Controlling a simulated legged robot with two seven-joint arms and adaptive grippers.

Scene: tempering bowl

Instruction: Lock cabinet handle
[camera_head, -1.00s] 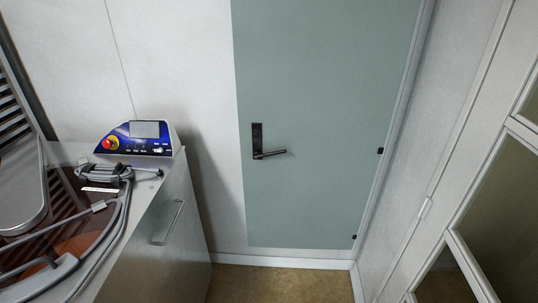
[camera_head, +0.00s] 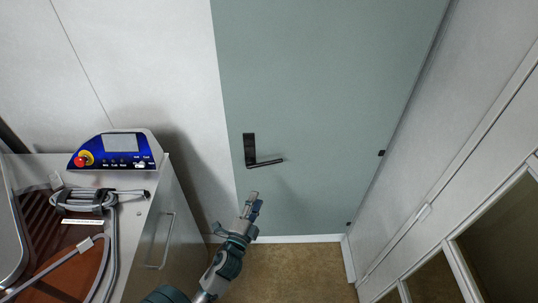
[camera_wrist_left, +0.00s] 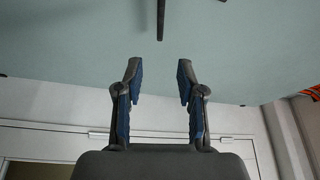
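A black lever handle (camera_head: 265,162) on a dark plate (camera_head: 249,145) is mounted on the pale green door (camera_head: 320,90). Its lever points right and tilts slightly upward. My left gripper (camera_head: 252,203) is below the handle in the head view, apart from it. In the left wrist view my left gripper (camera_wrist_left: 159,82) is open, with nothing between its fingers. A dark bar (camera_wrist_left: 160,18), seemingly part of the door handle, shows beyond the fingertips at the top edge there. My right gripper is not in view.
A machine cabinet (camera_head: 180,235) with a vertical metal handle (camera_head: 166,240) stands at left. On top are a blue control panel (camera_head: 115,150) with a red button and grey cables (camera_head: 108,245). White framed panels (camera_head: 470,190) line the right. Brown floor (camera_head: 290,270) is clear before the door.

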